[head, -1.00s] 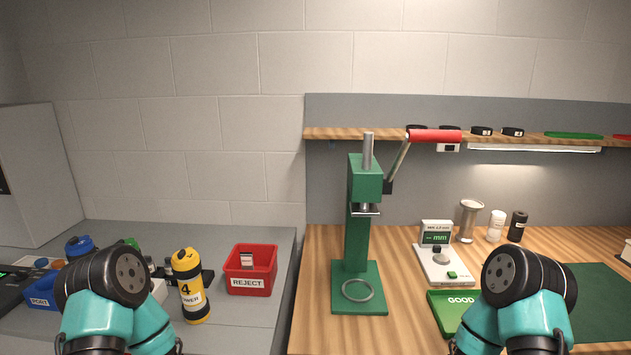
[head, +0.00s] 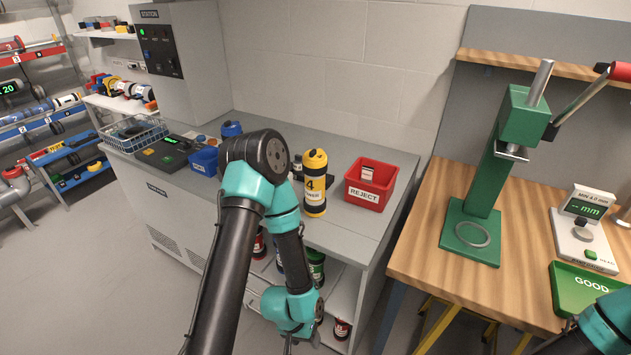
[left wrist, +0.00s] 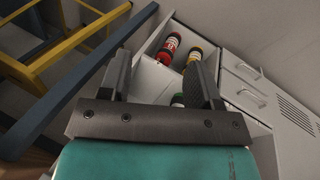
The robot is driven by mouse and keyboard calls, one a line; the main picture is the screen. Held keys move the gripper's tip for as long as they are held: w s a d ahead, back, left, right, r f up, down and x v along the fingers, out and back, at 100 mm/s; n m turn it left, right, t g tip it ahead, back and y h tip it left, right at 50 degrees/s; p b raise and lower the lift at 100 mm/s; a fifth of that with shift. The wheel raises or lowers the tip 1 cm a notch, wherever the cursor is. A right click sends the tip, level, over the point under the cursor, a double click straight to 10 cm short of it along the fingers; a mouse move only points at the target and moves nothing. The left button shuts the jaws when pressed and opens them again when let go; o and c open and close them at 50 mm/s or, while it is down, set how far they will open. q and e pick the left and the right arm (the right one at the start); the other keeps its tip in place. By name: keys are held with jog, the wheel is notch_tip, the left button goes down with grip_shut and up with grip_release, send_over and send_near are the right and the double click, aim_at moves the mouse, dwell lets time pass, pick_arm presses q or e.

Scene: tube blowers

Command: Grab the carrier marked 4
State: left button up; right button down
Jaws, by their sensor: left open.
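The carrier marked 4 (head: 315,183), a yellow cylinder with black ends and a label, stands upright on the grey counter in the head view, just right of my left arm's raised elbow. My left gripper is low in front of the counter, well below and apart from the carrier. In the left wrist view the left gripper (left wrist: 157,76) has its two dark fingers spread with nothing held between them. The carrier cannot be made out in the left wrist view. My right gripper is out of view; only part of the right arm shows at the lower right.
A red REJECT bin (head: 370,182) stands right of the carrier. A green press (head: 489,170) stands on the wooden bench. Yellow stool legs (left wrist: 82,40) are near the left gripper.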

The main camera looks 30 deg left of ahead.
pick_arm(q)
jog(key=shift+o, duration=0.3)
jog(key=o, duration=0.7)
jog(key=shift+o, duration=0.2)
jog(key=shift+w, duration=0.1)
